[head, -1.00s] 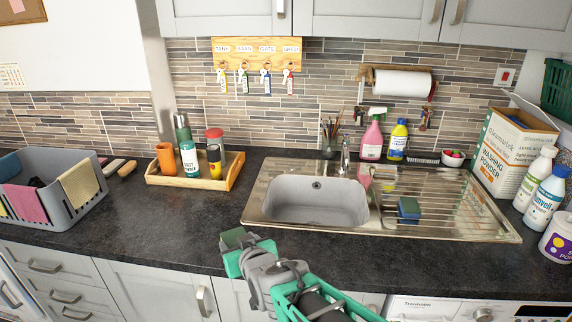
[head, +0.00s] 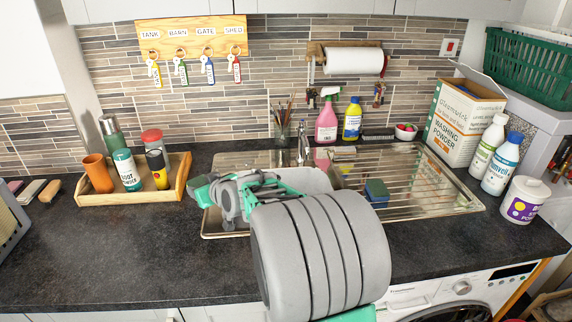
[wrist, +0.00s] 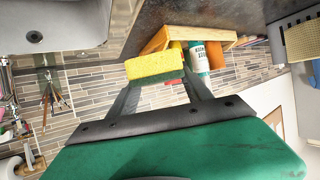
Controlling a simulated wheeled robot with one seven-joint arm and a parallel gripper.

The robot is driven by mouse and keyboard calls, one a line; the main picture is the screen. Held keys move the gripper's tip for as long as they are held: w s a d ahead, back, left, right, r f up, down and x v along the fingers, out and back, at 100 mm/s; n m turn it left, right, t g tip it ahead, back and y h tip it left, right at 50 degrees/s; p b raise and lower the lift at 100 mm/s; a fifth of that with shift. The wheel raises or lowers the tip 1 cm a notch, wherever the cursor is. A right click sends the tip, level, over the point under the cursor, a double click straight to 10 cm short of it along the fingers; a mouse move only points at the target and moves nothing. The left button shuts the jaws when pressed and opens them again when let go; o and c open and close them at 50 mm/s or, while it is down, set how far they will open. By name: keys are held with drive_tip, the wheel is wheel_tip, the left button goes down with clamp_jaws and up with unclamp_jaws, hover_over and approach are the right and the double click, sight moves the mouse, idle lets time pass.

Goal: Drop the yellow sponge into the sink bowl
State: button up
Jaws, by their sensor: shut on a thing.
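My gripper (head: 206,192) is shut on the yellow sponge (wrist: 155,65), which has a green scouring side. In the wrist view the sponge sits between the fingertips; in the head view mainly its green side shows. My gripper is at the left end of the steel sink unit, left of the sink bowl (head: 312,180), apparently raised above the worktop. My arm hides much of the bowl in the head view. The grey bowl with its drain hole also shows in the upper left of the wrist view (wrist: 70,22), apart from the sponge.
A wooden tray (head: 178,182) with bottles and cups stands close left of my gripper. A blue and green sponge (head: 377,191) lies on the drainer. The tap (head: 304,150), brush pot (head: 282,132) and pink spray bottle (head: 327,122) stand behind the bowl.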

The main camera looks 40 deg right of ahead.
drive_tip(key=s+d+f, duration=0.1)
drive_tip(key=d+f, duration=0.1)
drive_tip(key=d, duration=1.2)
drive_tip(key=s+d+f, duration=0.2)
drive_tip(key=d, duration=1.3)
drive_tip(key=shift+w+a+f+b, duration=0.15)
drive_tip(key=shift+f+b, duration=0.3)
drive_tip(key=shift+f, duration=0.95)
drive_tip(key=shift+s+a+f+b, duration=0.1)
drive_tip(key=shift+f+b, duration=0.3)
drive_tip(key=shift+f, duration=0.95)
drive_tip(key=o, duration=1.4)
drive_tip(key=shift+c, duration=0.2)
drive_tip(key=b+v, duration=0.1)
drive_tip(key=v, duration=0.6)
drive_tip(key=shift+s+r+b, duration=0.15)
drive_tip(key=shift+s+b, duration=0.2)
drive_tip(key=shift+b, duration=0.05)
